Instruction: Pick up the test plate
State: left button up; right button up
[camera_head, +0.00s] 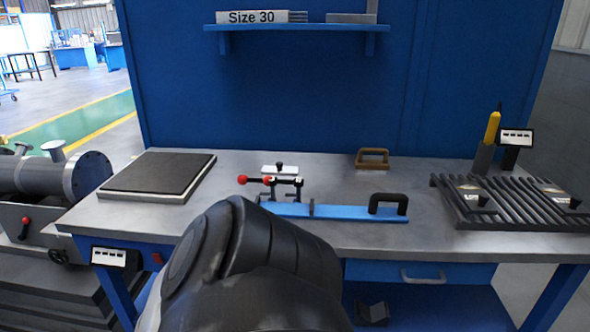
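No item is labelled as the test plate, and I cannot tell for sure which one it is. A square dark-topped plate (158,173) lies flat at the left of the workbench (330,238). Grey flat pieces marked "Size 30" (262,17) sit on the blue wall shelf (300,27), with another thin grey piece (350,18) to their right. One of my dark arm links rises from the bottom middle and hides part of the bench front. Neither of my grippers shows.
A blue fixture (345,211) with a red-knobbed clamp (270,181) and black handle (388,203) stands mid-bench. Behind it is a brown handle block (372,158). A slatted rack (510,203) and a yellow-handled tool (492,128) are at right. A flanged grey shell (55,178) stands left.

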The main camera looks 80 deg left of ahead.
aim_at(279, 170)
jog(key=u, duration=1.45)
jog(key=i, duration=0.55)
jog(key=u, duration=0.6)
